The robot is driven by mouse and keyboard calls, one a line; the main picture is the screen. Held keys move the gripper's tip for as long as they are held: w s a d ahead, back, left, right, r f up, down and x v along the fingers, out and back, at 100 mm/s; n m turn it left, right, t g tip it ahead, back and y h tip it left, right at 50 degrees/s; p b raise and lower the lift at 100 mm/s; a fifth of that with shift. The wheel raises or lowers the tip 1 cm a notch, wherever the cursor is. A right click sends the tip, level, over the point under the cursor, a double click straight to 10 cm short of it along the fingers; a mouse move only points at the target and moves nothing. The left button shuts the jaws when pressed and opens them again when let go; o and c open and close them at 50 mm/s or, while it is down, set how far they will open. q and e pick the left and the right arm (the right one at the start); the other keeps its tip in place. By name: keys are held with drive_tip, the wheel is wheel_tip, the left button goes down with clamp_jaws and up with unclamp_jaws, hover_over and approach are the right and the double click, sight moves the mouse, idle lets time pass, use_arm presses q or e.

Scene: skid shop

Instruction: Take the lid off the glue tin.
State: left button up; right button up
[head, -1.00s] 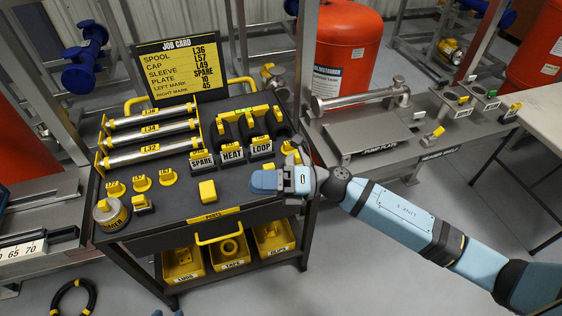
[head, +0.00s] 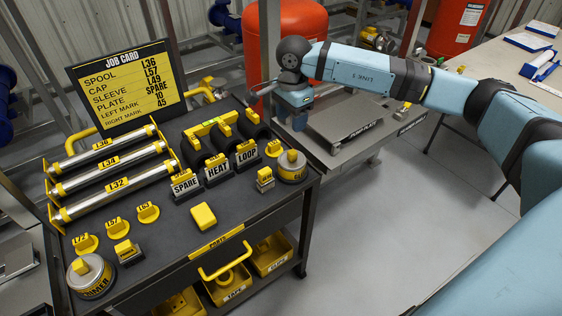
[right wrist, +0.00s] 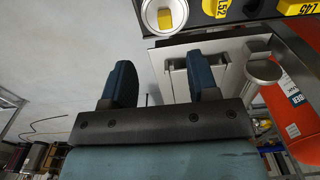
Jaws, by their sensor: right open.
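The glue tin (head: 292,174) is a squat silver tin with a yellow label. It stands upright at the right corner of the dark cart top. Its lid (head: 292,158), with a yellow block-like knob, is on it. The tin also shows at the top edge of the right wrist view (right wrist: 165,16). My right gripper (head: 297,124) appears just beyond the tin in the head view, apart from it. In the right wrist view its two dark blue fingers (right wrist: 162,78) are spread with nothing between them. My left gripper is out of view.
A small yellow-topped block (head: 265,180) stands just left of the tin. SPARE, HEAT and LOOP holders (head: 217,172) stand further left. A primer tin (head: 90,278) is at the front left. Behind the cart is the pump plate bench (head: 345,128). Floor right of the cart is clear.

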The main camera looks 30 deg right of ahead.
sight(292, 152)
drive_tip(key=f, duration=0.8)
drive_tip(key=shift+d+f, duration=0.3)
drive_tip(key=shift+d, duration=0.05)
drive_tip(key=f, duration=0.5)
drive_tip(key=shift+w+d+p, duration=0.3)
drive_tip(key=shift+w+p, duration=0.05)
drive_tip(key=shift+w, duration=0.05)
drive_tip(key=c, duration=1)
